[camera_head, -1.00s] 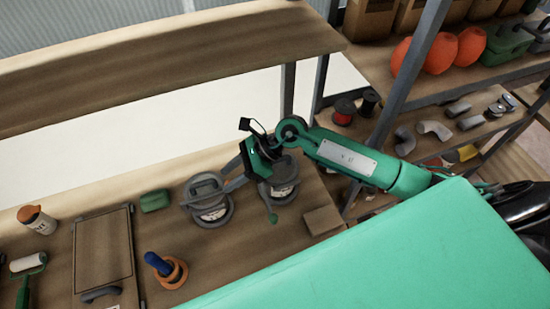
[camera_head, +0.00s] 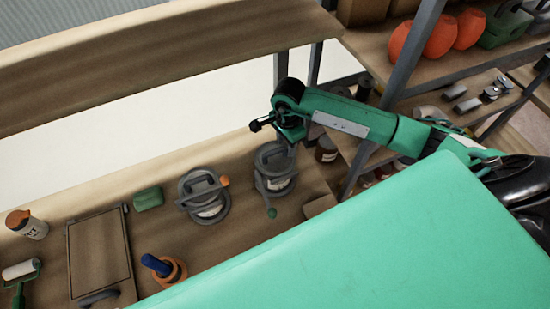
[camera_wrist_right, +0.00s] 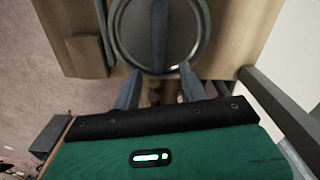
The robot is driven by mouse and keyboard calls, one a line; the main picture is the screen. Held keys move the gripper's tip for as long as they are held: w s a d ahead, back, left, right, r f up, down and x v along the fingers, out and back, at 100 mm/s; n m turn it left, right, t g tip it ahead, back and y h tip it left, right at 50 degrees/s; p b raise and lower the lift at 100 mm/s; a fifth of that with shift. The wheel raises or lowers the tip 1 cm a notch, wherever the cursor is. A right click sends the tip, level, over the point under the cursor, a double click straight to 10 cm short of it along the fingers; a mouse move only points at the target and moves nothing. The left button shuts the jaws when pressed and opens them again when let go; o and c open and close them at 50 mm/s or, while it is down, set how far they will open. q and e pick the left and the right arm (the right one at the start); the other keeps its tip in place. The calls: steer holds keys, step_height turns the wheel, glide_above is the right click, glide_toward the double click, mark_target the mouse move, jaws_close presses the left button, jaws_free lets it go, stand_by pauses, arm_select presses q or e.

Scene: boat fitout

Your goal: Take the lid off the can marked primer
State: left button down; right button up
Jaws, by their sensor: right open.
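Two grey cans with lids stand on the workbench, a left can (camera_head: 204,197) and a right can (camera_head: 274,170). Both have bar-like handles on top and pale labels whose writing is too small to read, so I cannot tell which says primer. My right gripper (camera_head: 284,146) is above the back of the right can. In the right wrist view, its two fingers (camera_wrist_right: 160,78) are apart with nothing between them. A round grey lid (camera_wrist_right: 158,30) with a bar across it lies just beyond the fingertips. My left gripper is out of view.
A green ball-ended stick (camera_head: 271,212) is at the right can's front, and an orange knob (camera_head: 224,181) at the left can. A green block (camera_head: 148,198), a board (camera_head: 98,252) and a blue-handled orange item (camera_head: 165,268) lie left. A shelf post (camera_head: 408,55) stands right.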

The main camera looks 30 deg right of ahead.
step_height(320, 180, down, 2)
steer(key=shift+f+b, duration=0.25)
steer(key=shift+b, duration=0.1)
jaws_close()
steer(key=shift+r, duration=0.15)
